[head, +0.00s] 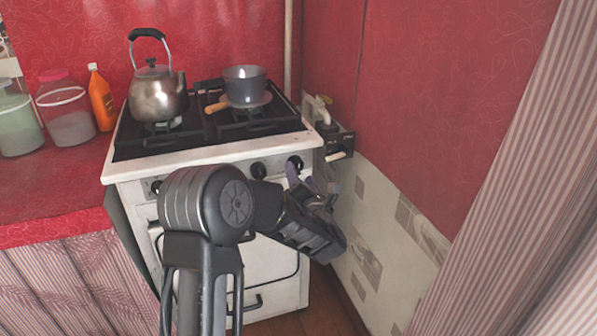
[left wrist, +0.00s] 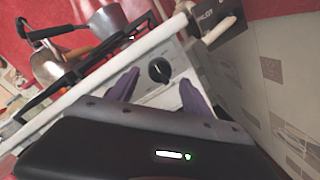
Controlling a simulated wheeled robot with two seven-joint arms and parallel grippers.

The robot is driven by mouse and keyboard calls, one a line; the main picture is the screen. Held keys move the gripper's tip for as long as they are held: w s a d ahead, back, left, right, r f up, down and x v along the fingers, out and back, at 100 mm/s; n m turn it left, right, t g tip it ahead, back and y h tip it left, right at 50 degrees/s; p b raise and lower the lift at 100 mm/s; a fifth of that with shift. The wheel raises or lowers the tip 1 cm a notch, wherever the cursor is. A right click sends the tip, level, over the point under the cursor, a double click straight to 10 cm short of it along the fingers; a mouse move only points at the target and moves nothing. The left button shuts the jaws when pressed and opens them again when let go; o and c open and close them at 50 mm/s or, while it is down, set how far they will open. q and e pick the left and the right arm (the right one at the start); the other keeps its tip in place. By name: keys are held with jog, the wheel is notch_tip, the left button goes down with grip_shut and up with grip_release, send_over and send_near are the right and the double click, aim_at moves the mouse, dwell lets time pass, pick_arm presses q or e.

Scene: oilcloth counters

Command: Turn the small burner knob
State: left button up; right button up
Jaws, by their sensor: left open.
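The white gas stove (head: 225,153) has black knobs along its front panel. The rightmost black knob (head: 295,163) is just beyond the fingertips of my left gripper (head: 300,181). In the left wrist view the same knob (left wrist: 160,70) lies between the two purple fingers of the left gripper (left wrist: 160,78), which stand apart with a gap on each side. A second knob (head: 258,170) is to its left, and another knob (head: 155,186) is at the panel's left end. Part of the panel is hidden behind my left arm. My right gripper is out of view.
A metal kettle (head: 158,97) and a grey saucepan (head: 245,84) with a wooden handle stand on the hob. A black box with a pale handle (head: 338,156) is on the wall at the right. Jars and an orange bottle (head: 101,100) stand on the left counter.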

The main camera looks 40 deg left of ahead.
aim_at(296, 166)
pick_arm(q)
jog(key=shift+x, duration=1.45)
jog(key=shift+c, duration=0.6)
grip_shut()
